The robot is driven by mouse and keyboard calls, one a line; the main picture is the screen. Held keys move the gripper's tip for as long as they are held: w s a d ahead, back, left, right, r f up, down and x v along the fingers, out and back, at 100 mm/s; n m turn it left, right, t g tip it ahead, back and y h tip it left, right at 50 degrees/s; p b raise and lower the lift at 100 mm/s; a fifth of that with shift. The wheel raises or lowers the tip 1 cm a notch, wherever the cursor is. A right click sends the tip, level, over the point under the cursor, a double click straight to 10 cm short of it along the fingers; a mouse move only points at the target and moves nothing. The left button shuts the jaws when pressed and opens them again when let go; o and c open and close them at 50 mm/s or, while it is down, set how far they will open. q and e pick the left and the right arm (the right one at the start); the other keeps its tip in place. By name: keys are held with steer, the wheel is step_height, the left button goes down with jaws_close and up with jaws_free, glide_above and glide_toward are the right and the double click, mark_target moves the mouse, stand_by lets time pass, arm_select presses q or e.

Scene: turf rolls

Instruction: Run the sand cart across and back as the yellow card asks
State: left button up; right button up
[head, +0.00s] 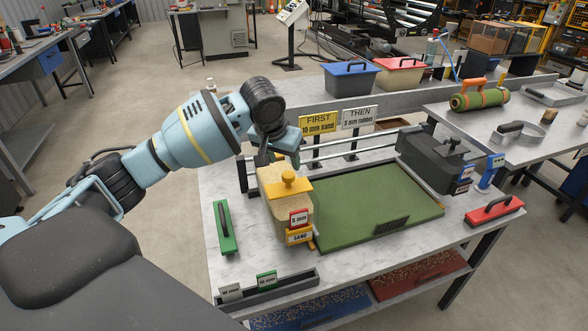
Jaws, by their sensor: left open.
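The yellow card (318,122) reads "FIRST 10 mm sand". The sand cart (288,215), tan with a yellow knob and lid, stands at the left end of the green turf (365,205). My right gripper is not in view.
A white card (359,117) reads "THEN 5 mm rubber". A dark cart (438,160) stands at the turf's right end. A tag holder (268,289) with small tags lies at the front left. A green-based handled tool (225,228) and a red one (494,211) flank the turf.

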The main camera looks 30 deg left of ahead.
mark_target(288, 174)
arm_select(q)
steer(key=b+x, duration=0.1)
steer(key=x, duration=0.6)
steer(key=shift+f, duration=0.35)
jaws_close()
